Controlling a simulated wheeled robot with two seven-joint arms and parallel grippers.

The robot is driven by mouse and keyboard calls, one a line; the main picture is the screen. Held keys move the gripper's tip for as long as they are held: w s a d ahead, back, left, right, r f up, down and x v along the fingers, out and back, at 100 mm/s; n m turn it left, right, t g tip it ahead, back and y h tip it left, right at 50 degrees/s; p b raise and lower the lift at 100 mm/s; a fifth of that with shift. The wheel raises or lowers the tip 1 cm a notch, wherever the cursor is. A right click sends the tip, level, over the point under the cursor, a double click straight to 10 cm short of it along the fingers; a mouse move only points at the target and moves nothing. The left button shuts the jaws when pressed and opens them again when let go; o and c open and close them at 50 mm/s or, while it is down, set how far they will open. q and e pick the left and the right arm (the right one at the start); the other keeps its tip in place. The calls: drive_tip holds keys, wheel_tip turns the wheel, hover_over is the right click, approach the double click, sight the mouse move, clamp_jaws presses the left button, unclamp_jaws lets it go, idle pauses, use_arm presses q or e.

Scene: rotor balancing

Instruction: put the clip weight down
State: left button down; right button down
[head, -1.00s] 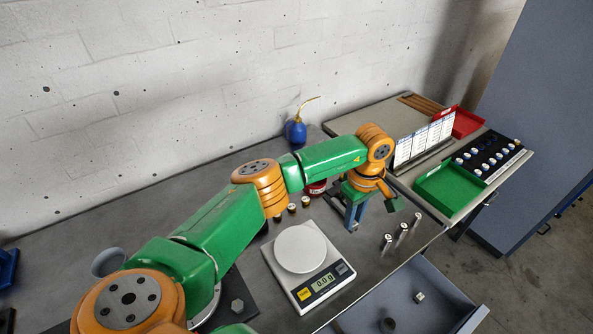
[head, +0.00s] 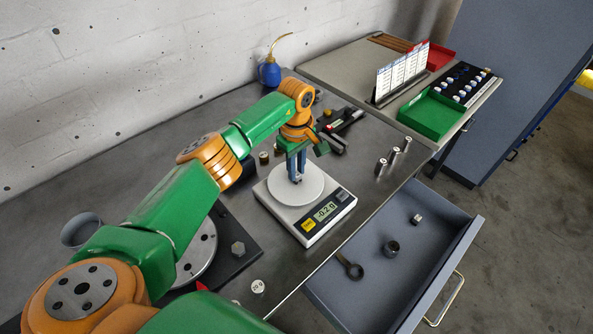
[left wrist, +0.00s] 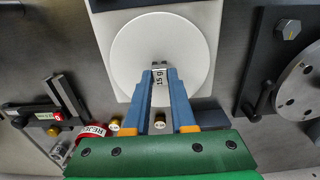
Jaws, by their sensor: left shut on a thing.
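The clip weight (left wrist: 158,79), a small piece with a white "15 g" label, is between my left gripper's fingertips in the left wrist view. My left gripper (head: 296,180) is shut on it, low over the scale's round white pan (head: 312,194); the pan also fills the middle of the left wrist view (left wrist: 130,50). In the head view the fingers largely hide the weight. I cannot tell whether it touches the pan. The scale (head: 290,218) has a lit display (head: 326,211) with small digits. My right gripper is not in view.
A rotor disc (head: 200,250) on a dark base stands left of the scale. Several silver cylinders (head: 394,156) stand to its right, a caliper (head: 345,121) behind. An open drawer (head: 375,270) holds small parts. A green tray (head: 432,115) is at the back right.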

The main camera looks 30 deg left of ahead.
use_arm(q)
drive_tip(key=shift+a+f, duration=0.15)
drive_tip(key=shift+f, duration=0.15)
drive_tip(key=c, duration=0.8)
unclamp_jaws()
drive_tip(key=shift+w, duration=0.1)
drive_tip(key=shift+o, duration=0.2)
drive_tip(key=shift+r, duration=0.25)
wheel_tip(320, 180, up, 7)
drive_tip(key=shift+r+b, duration=0.1)
drive_tip(key=shift+b, duration=0.85)
wheel_tip(320, 180, up, 5)
